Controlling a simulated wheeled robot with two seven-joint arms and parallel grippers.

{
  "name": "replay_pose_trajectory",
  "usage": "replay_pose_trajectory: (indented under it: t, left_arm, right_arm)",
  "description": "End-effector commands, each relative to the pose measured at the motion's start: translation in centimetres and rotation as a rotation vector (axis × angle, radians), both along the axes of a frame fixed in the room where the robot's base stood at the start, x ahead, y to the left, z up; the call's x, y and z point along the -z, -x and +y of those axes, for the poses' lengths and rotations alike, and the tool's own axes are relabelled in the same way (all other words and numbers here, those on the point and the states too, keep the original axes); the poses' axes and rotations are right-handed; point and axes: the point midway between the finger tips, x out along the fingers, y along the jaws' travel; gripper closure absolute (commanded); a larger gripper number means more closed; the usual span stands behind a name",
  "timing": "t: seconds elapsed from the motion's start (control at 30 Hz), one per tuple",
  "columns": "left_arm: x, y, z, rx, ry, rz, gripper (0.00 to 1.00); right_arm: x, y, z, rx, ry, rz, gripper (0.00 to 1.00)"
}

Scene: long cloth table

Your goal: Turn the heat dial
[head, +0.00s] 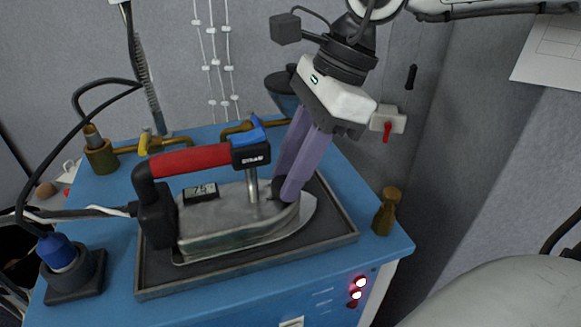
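A grey metal iron (225,222) with a red handle (190,160) rests on a dark framed tray (300,258) on the blue table. A small dark knob (277,188), seemingly the heat dial, is on top of the iron near its pointed right end, partly covered by my fingertips. My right gripper (288,185) reaches down from the upper right. Its two purple fingers overlap in this view, with their tips at the knob. I cannot tell whether they grip it or only stand beside it. My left gripper is not in view.
The blue table (340,190) has a brass fitting (386,211) at its right side and a blue-topped black connector (62,262) at the front left. Black cables hang at the left. Brass pipes with valves run along the back.

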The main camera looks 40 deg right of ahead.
Motion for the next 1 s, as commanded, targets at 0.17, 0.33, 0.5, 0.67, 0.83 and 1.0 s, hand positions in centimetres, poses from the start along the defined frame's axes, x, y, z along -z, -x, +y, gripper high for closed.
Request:
replay_pose_trajectory:
  t: [0.17, 0.33, 0.5, 0.67, 0.83, 1.0]
  left_arm:
    - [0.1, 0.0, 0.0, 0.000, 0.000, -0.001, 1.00]
    - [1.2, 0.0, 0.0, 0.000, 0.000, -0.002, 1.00]
    - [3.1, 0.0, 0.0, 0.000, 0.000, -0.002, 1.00]
    - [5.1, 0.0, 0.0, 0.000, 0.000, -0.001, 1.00]
    - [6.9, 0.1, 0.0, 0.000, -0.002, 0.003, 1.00]
    - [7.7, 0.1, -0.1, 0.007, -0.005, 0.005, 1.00]
  right_arm:
    - [0.0, 0.0, 0.0, 0.005, 0.001, -0.002, 0.96]
    - [0.2, 0.0, 0.0, 0.048, 0.001, -0.005, 0.96]
    - [0.5, 0.1, 0.1, 0.141, 0.001, -0.007, 0.96]
    - [0.5, 0.2, 0.2, 0.257, 0.002, -0.007, 0.96]
    - [0.4, 0.3, 0.3, 0.375, 0.001, -0.007, 0.96]
    - [0.2, 0.3, 0.4, 0.469, 0.001, -0.006, 0.96]
